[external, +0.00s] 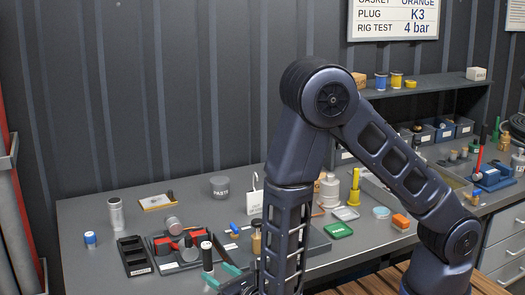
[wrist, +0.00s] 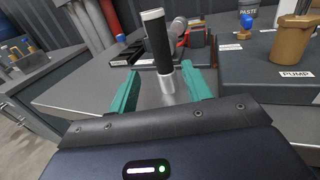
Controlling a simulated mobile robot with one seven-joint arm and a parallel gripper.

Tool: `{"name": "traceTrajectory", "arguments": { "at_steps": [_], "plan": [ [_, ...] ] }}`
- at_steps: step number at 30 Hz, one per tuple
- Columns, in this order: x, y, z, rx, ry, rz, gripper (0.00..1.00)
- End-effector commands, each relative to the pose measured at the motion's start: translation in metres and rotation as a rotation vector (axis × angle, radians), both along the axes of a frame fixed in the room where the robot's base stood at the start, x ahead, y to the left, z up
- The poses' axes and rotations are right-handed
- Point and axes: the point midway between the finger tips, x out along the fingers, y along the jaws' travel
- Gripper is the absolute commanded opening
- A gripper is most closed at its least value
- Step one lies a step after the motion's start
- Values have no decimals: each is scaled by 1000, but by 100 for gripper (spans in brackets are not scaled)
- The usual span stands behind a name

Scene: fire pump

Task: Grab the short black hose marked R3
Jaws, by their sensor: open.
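A short black hose (wrist: 158,45) with silver end fittings stands upright on the grey bench. No R3 mark can be read on it. In the external view the hose (external: 207,254) stands at the bench front, left of my arm. My gripper (wrist: 160,75) has teal fingers and is open. In the wrist view one finger is on each side of the hose's lower part, with gaps visible. In the external view my gripper (external: 226,270) is at the hose, partly hidden behind my arm.
A black slotted tray (external: 134,256) and a tray of red and grey parts (external: 174,250) lie just left and behind. A grey block marked PUMP (wrist: 265,80) with a brown fitting (wrist: 293,38) stands close on the right.

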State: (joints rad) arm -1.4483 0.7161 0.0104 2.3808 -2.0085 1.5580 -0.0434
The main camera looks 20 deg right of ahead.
Motion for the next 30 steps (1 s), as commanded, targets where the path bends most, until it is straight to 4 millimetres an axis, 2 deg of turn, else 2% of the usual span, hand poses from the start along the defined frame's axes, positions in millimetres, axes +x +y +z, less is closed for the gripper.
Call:
{"name": "traceTrajectory", "arguments": {
  "at_steps": [3,11,19,27,28,30],
  "plan": [
    [15,5,0,1,-1,-2,49],
    [31,8,1,0,-1,-2,49],
    [66,16,2,1,-1,-1,49],
    [72,18,2,0,0,0,49],
    [71,18,2,0,0,0,47],
    [71,18,2,0,0,0,33]
  ]
}}
